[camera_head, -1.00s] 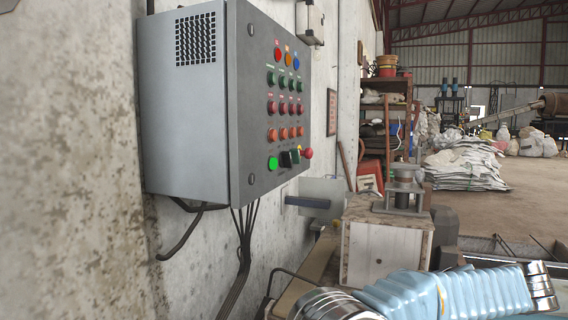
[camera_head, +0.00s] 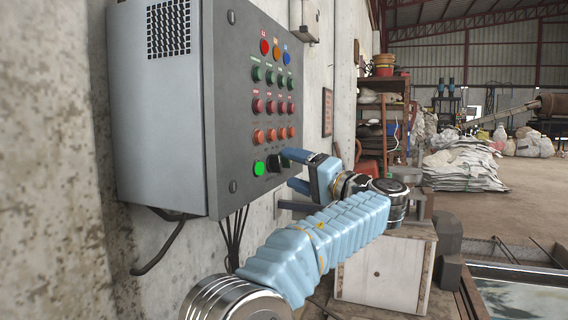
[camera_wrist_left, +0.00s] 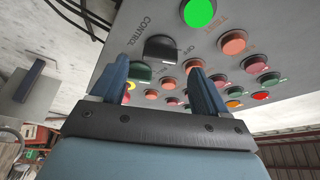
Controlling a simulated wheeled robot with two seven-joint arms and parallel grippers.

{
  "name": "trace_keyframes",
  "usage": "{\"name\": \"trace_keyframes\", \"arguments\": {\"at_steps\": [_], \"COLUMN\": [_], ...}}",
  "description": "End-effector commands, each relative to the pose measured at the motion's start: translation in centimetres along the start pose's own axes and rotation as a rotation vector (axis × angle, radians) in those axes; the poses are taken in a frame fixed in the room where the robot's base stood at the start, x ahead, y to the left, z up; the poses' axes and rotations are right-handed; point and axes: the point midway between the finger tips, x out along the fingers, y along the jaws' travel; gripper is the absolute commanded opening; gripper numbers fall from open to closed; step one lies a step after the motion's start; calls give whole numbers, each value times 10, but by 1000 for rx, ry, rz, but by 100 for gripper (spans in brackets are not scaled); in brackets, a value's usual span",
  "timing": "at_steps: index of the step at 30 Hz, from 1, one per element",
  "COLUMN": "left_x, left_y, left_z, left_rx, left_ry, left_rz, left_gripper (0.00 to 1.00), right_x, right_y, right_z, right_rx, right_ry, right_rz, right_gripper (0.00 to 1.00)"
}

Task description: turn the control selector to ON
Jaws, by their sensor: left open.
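The control selector is a black knob on the bottom row of the grey panel, beside the lit green button (camera_head: 259,167). In the left wrist view the selector (camera_wrist_left: 160,48) sits beside the printed word CONTROL. Its exact setting is hard to read. My left gripper (camera_head: 291,170) is open at the panel's lower right, with its fingers pointing at the bottom row. My right gripper is out of view.
The grey control box (camera_head: 160,110) hangs on a concrete wall, with cables below it. Rows of coloured buttons (camera_head: 272,105) sit above the bottom row. A white cabinet (camera_head: 385,268) stands below my left arm. Open floor (camera_head: 530,190) lies to the right.

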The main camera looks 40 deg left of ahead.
Motion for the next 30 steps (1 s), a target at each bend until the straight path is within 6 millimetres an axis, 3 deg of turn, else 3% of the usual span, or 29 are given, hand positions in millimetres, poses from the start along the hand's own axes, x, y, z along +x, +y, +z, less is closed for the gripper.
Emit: {"name": "trace_keyframes", "arguments": {"at_steps": [6, 17, 28, 30], "left_x": [29, 35, 35, 35], "left_y": [0, 1, 1, 1], "left_z": [0, 0, 0, 0], "left_rx": [0, 1, 1, 1], "left_ry": [-1, 1, 2, 2], "left_rz": [1, 1, 2, 2], "left_gripper": [74, 74, 19, 18], "right_x": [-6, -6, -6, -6], "right_y": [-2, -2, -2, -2], "right_z": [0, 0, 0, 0], "right_rx": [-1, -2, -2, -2], "right_ry": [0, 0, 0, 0], "right_rz": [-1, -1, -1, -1], "right_gripper": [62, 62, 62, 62]}}
